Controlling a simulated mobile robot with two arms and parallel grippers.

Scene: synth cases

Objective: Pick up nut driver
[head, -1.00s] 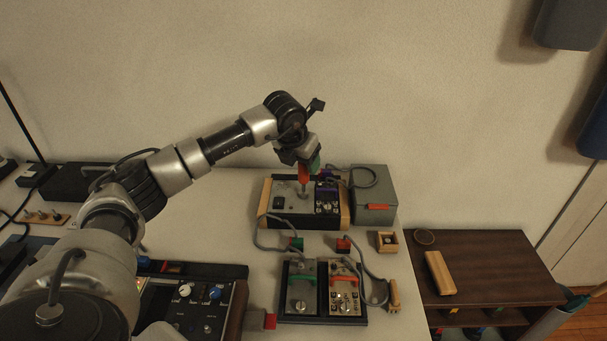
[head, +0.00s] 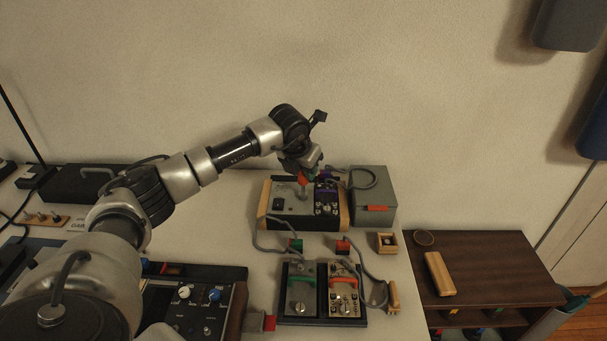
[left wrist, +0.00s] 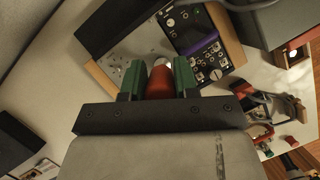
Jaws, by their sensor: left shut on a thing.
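The nut driver (left wrist: 160,83) has a red handle and shows between the green fingers in the left wrist view. In the head view its handle (head: 303,178) is mostly covered by my gripper, and it stands about upright over the wood-sided panel box (head: 287,211). My left gripper (left wrist: 158,80) is shut on the handle, one finger on each side; it also shows in the head view (head: 308,174). The driver's lower end is hard to make out. My right gripper is not in view.
A grey box (head: 374,204) stands right of the panel box, with a cable between. A small wooden box (head: 387,242) is near the right table edge. A brown shelf (head: 480,268) stands beyond it.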

